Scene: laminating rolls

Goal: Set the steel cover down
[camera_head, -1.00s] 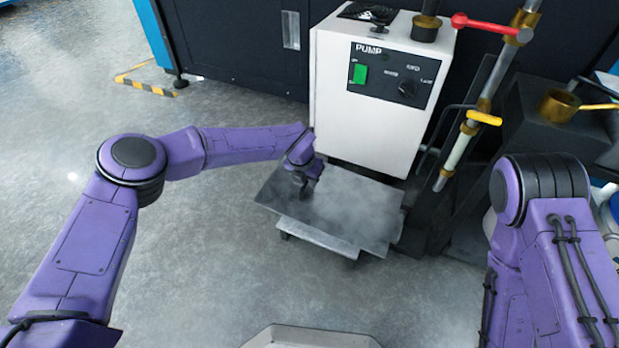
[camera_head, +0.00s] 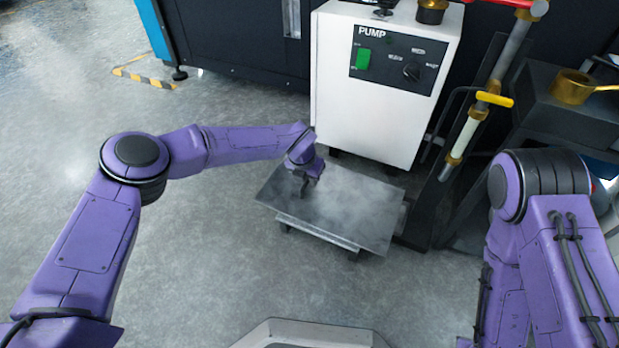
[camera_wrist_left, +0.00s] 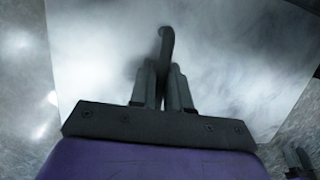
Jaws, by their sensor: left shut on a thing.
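The steel cover (camera_head: 345,207) is a flat grey metal plate in front of the white pump unit, above a low dark stand that shows only in part. My left gripper (camera_head: 306,188) is over the plate's left part. In the left wrist view the gripper (camera_wrist_left: 162,85) is shut on a dark upright handle (camera_wrist_left: 166,45) that rises from the cover (camera_wrist_left: 230,60). The plate looks roughly level. I cannot tell whether it rests on the stand or hangs just above it. My right arm shows at the right, but its gripper is out of view.
The white pump unit (camera_head: 385,85) stands right behind the cover. A dark upright stand and a pipe with a yellow lever (camera_head: 495,99) are to the right. A brass pot (camera_head: 572,88) sits on a dark box at the far right. The floor at the left is clear.

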